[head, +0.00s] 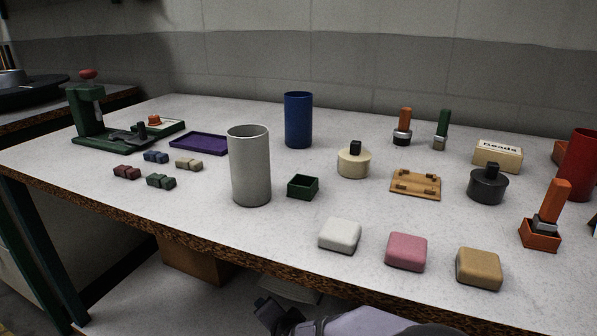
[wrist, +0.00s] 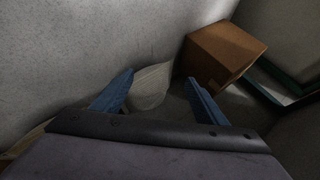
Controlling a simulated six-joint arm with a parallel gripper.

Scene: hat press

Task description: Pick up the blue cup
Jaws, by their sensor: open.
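The blue cup (head: 298,122) is a tall, dark blue cylinder standing upright towards the back middle of the table (head: 340,290). Nothing touches it. My gripper shows in the wrist view (wrist: 160,78) with its two blue fingers spread apart and nothing held between them. It points at the area below the table, away from the blue cup, which is not in the wrist view. In the head view, part of my arm shows at the bottom edge, below the table's front edge.
A tall grey cup (head: 250,168) stands in front and left of the blue cup. A small green box (head: 303,187) and a cream weight-like object (head: 353,164) stand nearby. Three soft blocks line the front. A cardboard box (wrist: 225,55) is below the table.

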